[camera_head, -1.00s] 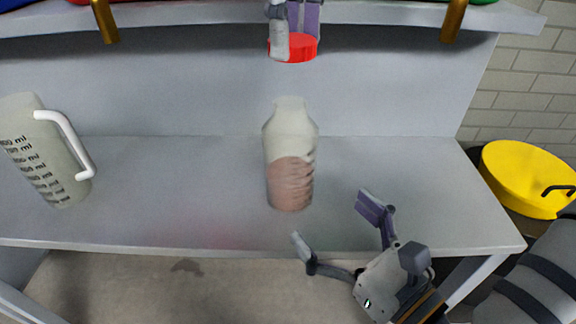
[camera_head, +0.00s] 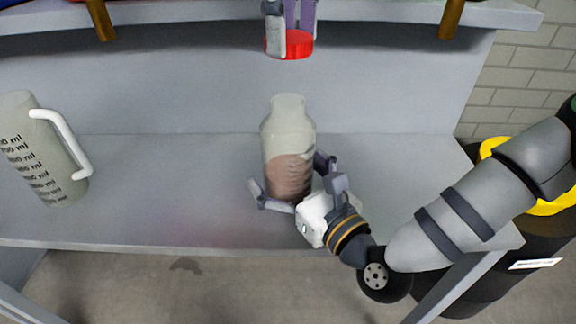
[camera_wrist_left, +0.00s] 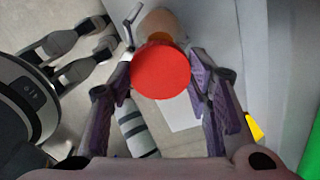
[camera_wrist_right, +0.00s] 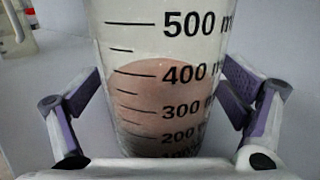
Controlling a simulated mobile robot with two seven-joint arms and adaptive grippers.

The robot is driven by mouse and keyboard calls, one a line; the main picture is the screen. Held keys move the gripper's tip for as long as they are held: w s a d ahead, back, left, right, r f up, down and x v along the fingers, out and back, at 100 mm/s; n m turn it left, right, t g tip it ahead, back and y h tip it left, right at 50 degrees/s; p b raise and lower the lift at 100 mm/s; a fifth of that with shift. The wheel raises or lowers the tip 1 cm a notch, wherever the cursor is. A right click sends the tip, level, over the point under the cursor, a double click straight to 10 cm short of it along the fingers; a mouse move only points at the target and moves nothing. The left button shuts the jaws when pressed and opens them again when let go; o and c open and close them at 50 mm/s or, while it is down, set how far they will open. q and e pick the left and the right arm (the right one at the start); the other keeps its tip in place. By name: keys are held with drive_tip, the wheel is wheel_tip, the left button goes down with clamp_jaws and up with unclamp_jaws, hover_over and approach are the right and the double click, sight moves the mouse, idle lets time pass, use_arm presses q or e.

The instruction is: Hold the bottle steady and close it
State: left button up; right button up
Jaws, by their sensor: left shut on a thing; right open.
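The bottle (camera_head: 288,140) stands upright and uncapped on the table, partly filled with a pinkish-brown content. It has volume marks in the right wrist view (camera_wrist_right: 160,75). My left gripper (camera_head: 289,40) is shut on the red lid (camera_head: 300,46), above and behind the bottle in the head view. The lid also shows between the fingers in the left wrist view (camera_wrist_left: 160,72), with part of the bottle behind it. My right gripper (camera_head: 290,186) is open low around the bottle, one finger on each side. In the right wrist view gaps show beside the bottle.
A measuring jug (camera_head: 42,150) with a white handle stands on the left of the table (camera_head: 160,200). A shelf (camera_head: 200,14) with brass brackets runs across the top. A yellow container (camera_head: 552,203) is at the right, partly behind my right arm.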

use_arm(q)
drive_tip(key=shift+f, duration=0.1)
use_arm(e)
drive_tip(key=c, duration=1.8)
use_arm(q)
hover_over(287, 100)
drive_tip(key=shift+f, duration=2.4)
drive_tip(key=shift+f, duration=0.9)
drive_tip(key=shift+f, duration=0.55)
